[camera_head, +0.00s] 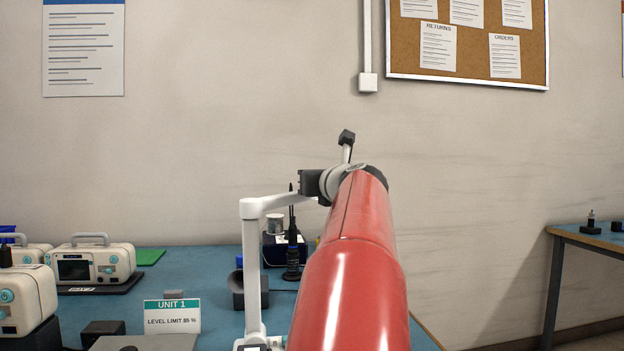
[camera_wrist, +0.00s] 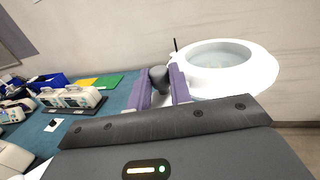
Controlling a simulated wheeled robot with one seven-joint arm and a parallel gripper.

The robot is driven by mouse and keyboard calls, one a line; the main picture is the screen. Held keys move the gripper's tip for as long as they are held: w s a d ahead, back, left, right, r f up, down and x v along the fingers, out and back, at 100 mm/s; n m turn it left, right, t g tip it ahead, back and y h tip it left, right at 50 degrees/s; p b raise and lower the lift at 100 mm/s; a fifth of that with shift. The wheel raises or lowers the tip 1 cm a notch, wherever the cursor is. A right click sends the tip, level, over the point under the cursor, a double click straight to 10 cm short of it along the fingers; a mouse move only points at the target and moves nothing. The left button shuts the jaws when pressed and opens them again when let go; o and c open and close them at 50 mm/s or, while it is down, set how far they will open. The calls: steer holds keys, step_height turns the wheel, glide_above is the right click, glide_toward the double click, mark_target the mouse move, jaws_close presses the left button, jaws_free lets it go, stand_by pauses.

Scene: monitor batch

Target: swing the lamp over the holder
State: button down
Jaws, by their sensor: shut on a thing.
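The lamp's white post (camera_head: 253,275) stands on the blue bench, with a white arm (camera_head: 275,202) running right from its top. In the wrist view the lamp's white ring head (camera_wrist: 221,66) has a pale round lens. My gripper (camera_wrist: 160,88) is shut on a dark knob (camera_wrist: 159,76) beside the ring, between the purple fingers. In the head view my gripper (camera_head: 308,184) is near the end of the lamp arm; the ring is hidden there. A dark block with a flared round face (camera_head: 238,284) sits behind the post; I cannot tell if it is the holder.
White monitors (camera_head: 91,264) stand on the bench (camera_head: 205,262) at left, near a "UNIT 1" sign (camera_head: 172,317). A soldering iron stand (camera_head: 292,262) is behind the lamp. Another table (camera_head: 585,238) is at right. The wall rises behind the bench.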

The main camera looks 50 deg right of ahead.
steer(key=c, duration=1.3)
jaws_free()
steer(key=shift+o, duration=0.2)
steer(key=v, duration=0.8)
steer(key=shift+b, duration=0.45)
